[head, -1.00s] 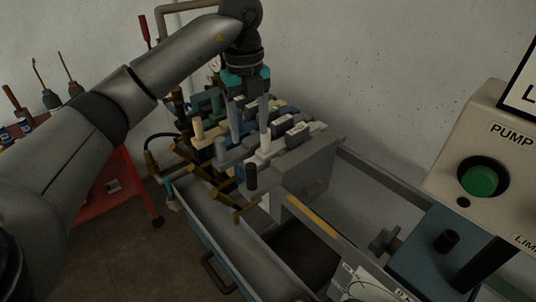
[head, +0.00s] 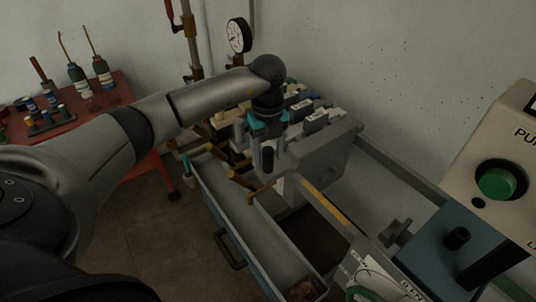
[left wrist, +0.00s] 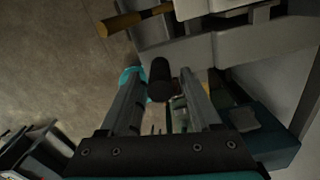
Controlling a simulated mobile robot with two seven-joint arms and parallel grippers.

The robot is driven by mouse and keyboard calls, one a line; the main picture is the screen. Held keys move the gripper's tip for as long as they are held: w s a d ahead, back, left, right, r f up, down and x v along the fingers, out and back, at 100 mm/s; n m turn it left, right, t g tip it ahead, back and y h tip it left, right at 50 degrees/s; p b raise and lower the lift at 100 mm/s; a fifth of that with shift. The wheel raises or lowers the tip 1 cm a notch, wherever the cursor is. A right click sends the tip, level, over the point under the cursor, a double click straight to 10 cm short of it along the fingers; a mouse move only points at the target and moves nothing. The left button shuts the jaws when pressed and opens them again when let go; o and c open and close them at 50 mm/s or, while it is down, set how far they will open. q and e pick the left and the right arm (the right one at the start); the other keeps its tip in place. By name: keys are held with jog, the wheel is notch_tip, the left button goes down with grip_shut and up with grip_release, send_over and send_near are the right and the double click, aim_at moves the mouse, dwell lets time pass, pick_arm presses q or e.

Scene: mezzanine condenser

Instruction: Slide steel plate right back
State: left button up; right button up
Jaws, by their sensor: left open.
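A thick grey steel plate (head: 328,152) stands upright at the near end of a row of plates in the head view. A black cylindrical handle (head: 268,159) sticks out at its left side. My left gripper (head: 266,142) points down over this handle. In the left wrist view, the two fingers of my left gripper (left wrist: 161,78) are open, with the black handle (left wrist: 160,72) between them. I cannot tell whether either finger touches it. Grey plate edges (left wrist: 225,48) show beyond the fingers. My right gripper is not in view.
A long grey trough (head: 240,210) runs below the plates. A control panel with a green button (head: 497,184) stands at the right. A pressure gauge (head: 239,35) is behind my left arm. A red bench (head: 100,95) with bottles is at the left.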

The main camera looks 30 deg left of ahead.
pick_arm(q)
jog(key=shift+f, duration=0.7)
grip_shut()
jog(key=shift+r, duration=0.1)
dwell(0.9)
